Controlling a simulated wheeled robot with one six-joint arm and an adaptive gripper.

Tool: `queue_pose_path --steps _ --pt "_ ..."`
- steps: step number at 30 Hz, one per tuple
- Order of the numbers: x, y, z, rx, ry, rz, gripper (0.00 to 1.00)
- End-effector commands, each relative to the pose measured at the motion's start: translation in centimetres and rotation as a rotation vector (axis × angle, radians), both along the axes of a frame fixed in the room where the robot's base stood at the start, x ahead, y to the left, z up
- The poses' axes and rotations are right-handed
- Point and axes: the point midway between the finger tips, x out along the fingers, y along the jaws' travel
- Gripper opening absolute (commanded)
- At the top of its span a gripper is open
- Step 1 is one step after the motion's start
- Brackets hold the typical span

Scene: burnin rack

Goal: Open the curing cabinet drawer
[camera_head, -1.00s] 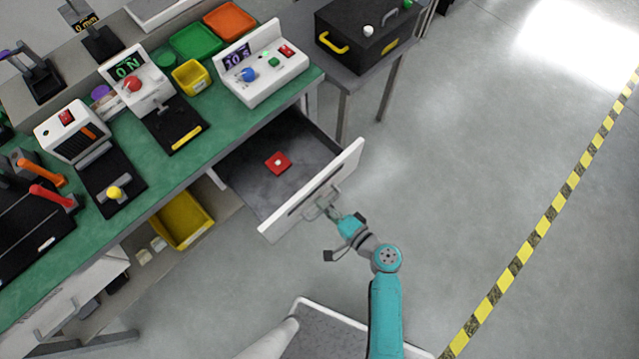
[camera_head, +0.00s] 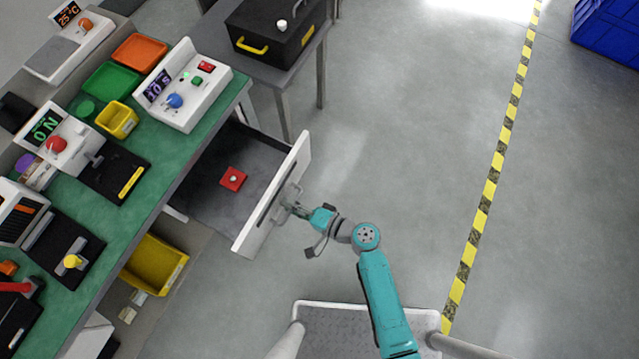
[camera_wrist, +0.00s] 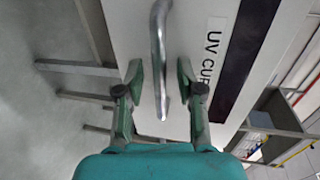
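The curing cabinet drawer (camera_head: 203,200) stands pulled out from under the green bench, its dark inside showing from above. Its white front (camera_head: 252,236) has a metal handle on the outer face. A red block with a pale knob (camera_head: 233,179) lies inside the drawer. My gripper (camera_head: 293,207) is at the handle. In the wrist view the handle (camera_wrist: 158,35) runs between the two fingers of my gripper (camera_wrist: 162,80), with a visible gap on each side. The fingers are apart. A label reading "UV CUR" (camera_wrist: 213,45) is partly cut off.
The bench (camera_head: 190,150) carries several devices and bins. A yellow bin (camera_head: 155,265) is on a lower shelf. A black case with yellow handles (camera_head: 275,35) stands on a side table behind the drawer. Open floor (camera_head: 410,150) lies right, crossed by a yellow-black stripe (camera_head: 490,190).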

Motion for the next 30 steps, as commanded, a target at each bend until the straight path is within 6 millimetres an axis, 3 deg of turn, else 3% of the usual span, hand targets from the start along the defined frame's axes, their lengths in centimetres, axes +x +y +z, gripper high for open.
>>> queue_pose_path --steps 21,30 --pt "-3.5 -8.7 1.9 0.000 0.001 -0.005 0.37" --pt "-4.3 -10.4 2.3 -0.001 0.001 -0.001 0.37"
